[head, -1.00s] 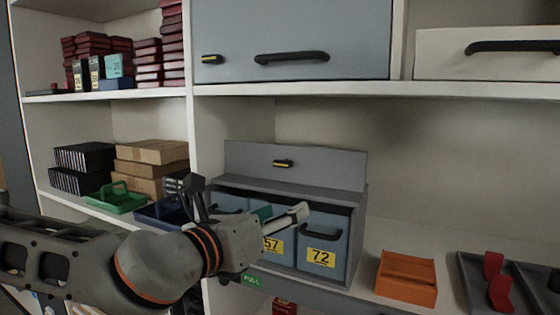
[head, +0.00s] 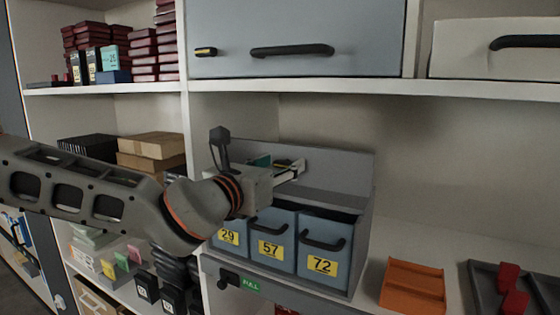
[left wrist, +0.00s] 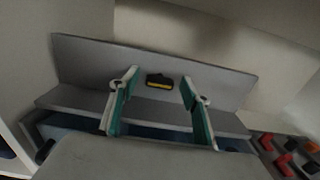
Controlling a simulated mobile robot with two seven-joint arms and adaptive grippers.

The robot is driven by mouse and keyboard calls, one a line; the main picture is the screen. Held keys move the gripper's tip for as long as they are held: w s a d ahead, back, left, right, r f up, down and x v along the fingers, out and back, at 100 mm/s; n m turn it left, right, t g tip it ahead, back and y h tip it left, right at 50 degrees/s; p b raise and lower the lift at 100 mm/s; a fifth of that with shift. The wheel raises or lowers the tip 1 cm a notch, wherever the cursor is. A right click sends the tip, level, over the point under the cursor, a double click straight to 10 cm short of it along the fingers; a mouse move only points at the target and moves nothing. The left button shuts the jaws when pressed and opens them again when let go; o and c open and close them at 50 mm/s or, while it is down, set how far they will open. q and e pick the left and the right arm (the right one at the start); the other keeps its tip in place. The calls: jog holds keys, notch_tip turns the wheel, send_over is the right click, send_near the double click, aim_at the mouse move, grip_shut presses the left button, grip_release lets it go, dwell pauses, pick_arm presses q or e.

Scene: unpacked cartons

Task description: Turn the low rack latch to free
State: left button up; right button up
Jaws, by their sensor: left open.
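The low rack latch (left wrist: 159,81) is a small black piece with a yellow stripe, lying horizontally on the upright back panel (head: 335,181) of the grey rack. In the left wrist view it sits between the two fingers of my left gripper (left wrist: 158,76), which are open with green inner pads. In the head view my left gripper (head: 288,170) reaches over the rack's drawers in front of that panel and mostly hides the latch. I cannot tell whether the fingers touch it. My right gripper is not in view.
Drawers labelled 29, 57 and 72 (head: 321,264) sit below my gripper. A similar latch (head: 205,51) is on the grey cabinet door above. An orange tray (head: 413,286) and a grey tray with red pieces (head: 490,293) stand to the right. The shelf between is clear.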

pick_arm(q)
jog(key=shift+w+d, duration=0.1)
jog(key=shift+w, duration=0.15)
jog(key=c, duration=1.1)
